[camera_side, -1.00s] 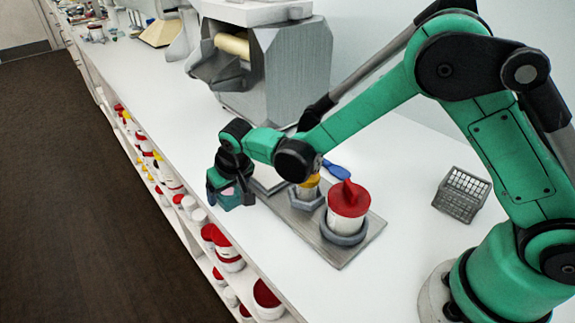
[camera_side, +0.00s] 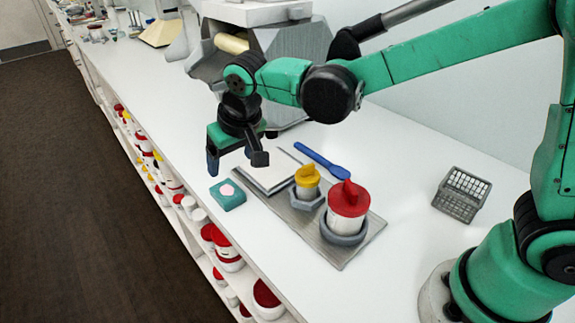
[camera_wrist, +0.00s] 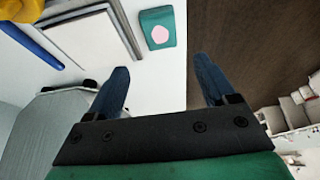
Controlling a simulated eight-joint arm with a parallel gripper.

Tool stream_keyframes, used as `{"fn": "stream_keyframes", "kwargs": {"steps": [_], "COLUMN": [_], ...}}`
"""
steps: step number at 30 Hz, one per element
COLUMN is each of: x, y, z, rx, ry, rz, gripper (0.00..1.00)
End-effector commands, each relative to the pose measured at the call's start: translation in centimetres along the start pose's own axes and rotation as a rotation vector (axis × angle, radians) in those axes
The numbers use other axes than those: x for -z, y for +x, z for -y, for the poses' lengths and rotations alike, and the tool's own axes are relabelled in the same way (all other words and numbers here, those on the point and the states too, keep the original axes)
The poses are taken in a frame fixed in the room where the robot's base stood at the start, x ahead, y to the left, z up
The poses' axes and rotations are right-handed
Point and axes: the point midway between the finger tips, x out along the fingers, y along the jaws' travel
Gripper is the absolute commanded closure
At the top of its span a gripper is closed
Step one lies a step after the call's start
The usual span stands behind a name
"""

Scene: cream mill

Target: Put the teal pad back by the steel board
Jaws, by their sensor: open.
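The teal pad (camera_side: 227,195), with a pink spot on top, lies flat on the white counter beside the left corner of the steel board (camera_side: 323,240). It also shows in the wrist view (camera_wrist: 160,34), beyond my fingertips. The board carries a white slab (camera_side: 268,172), a yellow-lidded jar (camera_side: 307,180) and a larger red-lidded jar (camera_side: 347,208), each jar in a grey ring. My gripper (camera_side: 236,165) is open and empty, raised above the counter behind the pad. Its two blue fingers stand apart in the wrist view (camera_wrist: 165,85).
A blue spatula (camera_side: 322,161) lies behind the board. A grey wire basket (camera_side: 461,194) stands to the right, and a large grey mill (camera_side: 270,65) stands behind. The counter's front edge is close to the pad, above shelves of jars (camera_side: 228,250).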

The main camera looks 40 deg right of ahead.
Motion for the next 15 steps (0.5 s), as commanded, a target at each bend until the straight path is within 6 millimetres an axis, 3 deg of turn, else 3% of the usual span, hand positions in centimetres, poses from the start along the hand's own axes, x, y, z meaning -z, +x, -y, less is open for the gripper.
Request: {"fn": "stream_keyframes", "kwargs": {"steps": [5, 8, 15], "x": [-0.1, -0.4, -3.9], "y": [-1.3, -2.3, -6.3], "z": [-0.2, -1.4, -7.5], "rx": [0.001, 0.006, 0.02], "ry": [0.001, 0.004, 0.009], "rz": [-0.002, -0.015, -0.099], "gripper": [0.23, 0.23, 0.23]}}
